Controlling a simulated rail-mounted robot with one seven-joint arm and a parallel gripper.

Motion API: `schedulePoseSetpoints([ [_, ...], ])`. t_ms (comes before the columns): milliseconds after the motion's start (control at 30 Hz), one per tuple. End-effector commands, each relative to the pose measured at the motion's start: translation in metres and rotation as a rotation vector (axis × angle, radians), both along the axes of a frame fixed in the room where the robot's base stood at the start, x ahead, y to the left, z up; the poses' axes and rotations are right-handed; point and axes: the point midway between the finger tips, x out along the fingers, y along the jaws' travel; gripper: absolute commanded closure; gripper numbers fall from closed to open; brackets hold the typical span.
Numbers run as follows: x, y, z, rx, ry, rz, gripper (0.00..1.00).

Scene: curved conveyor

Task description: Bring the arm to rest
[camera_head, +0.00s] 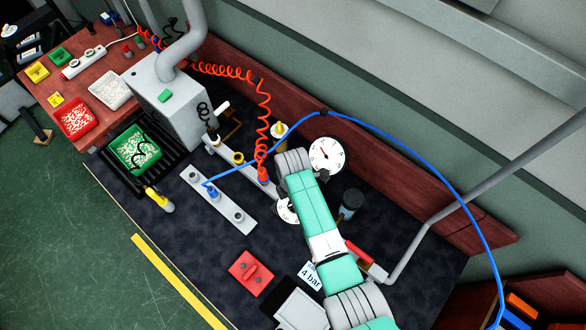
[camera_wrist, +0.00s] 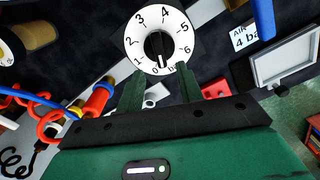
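My arm is green, white and grey in the head view and reaches over the dark bench. My gripper (camera_wrist: 158,70) shows in the wrist view with its two dark green fingers apart and nothing held between them. A white dial (camera_wrist: 160,40) with numbers and a black pointer knob lies just beyond the fingertips, its pointer towards the low end. The fingertips overlap the dial's lower edge in the picture; I cannot tell whether they touch it. In the head view the dial (camera_head: 286,211) is partly hidden by my arm, and the fingers are hidden there.
A round gauge (camera_head: 327,155) stands close beside my arm. A coiled red hose (camera_head: 264,105) and a blue hose (camera_head: 420,160) cross the area. A red block (camera_head: 250,273), a "4 bar" label (camera_head: 311,276) and a grey tray (camera_head: 300,311) lie near the arm. A green crate (camera_head: 135,148) stands left.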

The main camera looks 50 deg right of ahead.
Motion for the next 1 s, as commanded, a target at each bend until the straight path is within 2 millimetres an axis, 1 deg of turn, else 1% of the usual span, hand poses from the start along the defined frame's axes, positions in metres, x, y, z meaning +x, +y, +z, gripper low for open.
schedulePoseSetpoints([
  [33,0.000,0.000,0.010,-0.001,-0.002,0.000,0.64],
  [100,0.000,0.000,0.018,0.000,0.000,0.000,0.64],
  [200,0.000,0.000,0.024,0.000,0.001,0.000,0.64],
  [733,0.000,0.000,0.025,0.001,0.001,0.000,0.64],
  [800,0.004,0.000,0.030,-0.005,-0.011,-0.005,0.64],
  [867,0.018,0.001,0.045,-0.028,-0.055,-0.025,0.64],
  [967,0.064,0.008,0.101,-0.086,-0.212,-0.106,0.64],
  [1000,0.085,0.014,0.131,-0.106,-0.299,-0.149,0.64],
])
